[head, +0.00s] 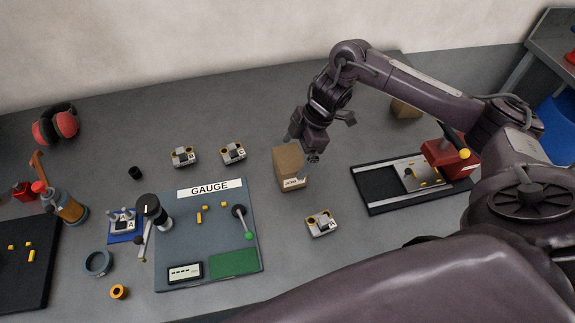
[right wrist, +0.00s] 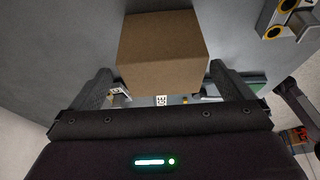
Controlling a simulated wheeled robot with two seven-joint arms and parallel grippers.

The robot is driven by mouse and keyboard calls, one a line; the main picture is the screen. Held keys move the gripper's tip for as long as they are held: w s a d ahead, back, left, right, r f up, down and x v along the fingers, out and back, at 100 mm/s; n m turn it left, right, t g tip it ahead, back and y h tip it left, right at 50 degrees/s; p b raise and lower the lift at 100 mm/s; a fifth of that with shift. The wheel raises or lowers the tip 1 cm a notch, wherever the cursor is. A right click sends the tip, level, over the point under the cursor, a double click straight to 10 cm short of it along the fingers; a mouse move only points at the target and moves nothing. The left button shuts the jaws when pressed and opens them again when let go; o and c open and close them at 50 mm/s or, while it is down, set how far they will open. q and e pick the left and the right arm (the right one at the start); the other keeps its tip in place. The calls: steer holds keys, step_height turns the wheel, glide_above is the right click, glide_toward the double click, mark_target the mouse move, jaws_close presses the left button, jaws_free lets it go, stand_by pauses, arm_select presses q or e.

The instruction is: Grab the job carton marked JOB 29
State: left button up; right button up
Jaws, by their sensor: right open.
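A brown carton (head: 288,160) stands upright on the grey bench, right of the gauge board. It has a white label (head: 294,182) low on its front; the number is too small to read surely. My right gripper (head: 302,147) is open at the back upper part of this carton. In the right wrist view the carton (right wrist: 162,45) lies ahead between the two spread fingers, and I cannot tell whether they touch it. A second brown carton (head: 405,109) stands farther back right, partly hidden by my right arm; no label shows on it. My left gripper is not in view.
The gauge board (head: 170,245) lies left of the near carton. A metal part marked A (head: 321,223) lies in front of it. A black tray with a red clamp (head: 445,158) is to the right. Two more metal parts (head: 184,157) (head: 232,152) are behind the board.

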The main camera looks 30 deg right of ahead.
mark_target(287, 166)
steer(key=p+x, duration=0.2)
steer(key=x, duration=0.3)
steer(key=shift+s+a, duration=0.1)
steer(key=shift+a, duration=0.15)
steer(key=shift+f, duration=0.4)
steer(key=c, duration=1)
steer(key=shift+c, duration=0.2)
steer(key=shift+r, duration=0.1)
step_height(287, 166, up, 10)
steer(key=shift+f+b, duration=0.15)
steer(key=shift+b, duration=0.5)
step_height(287, 166, up, 10)
steer(key=p, duration=0.2)
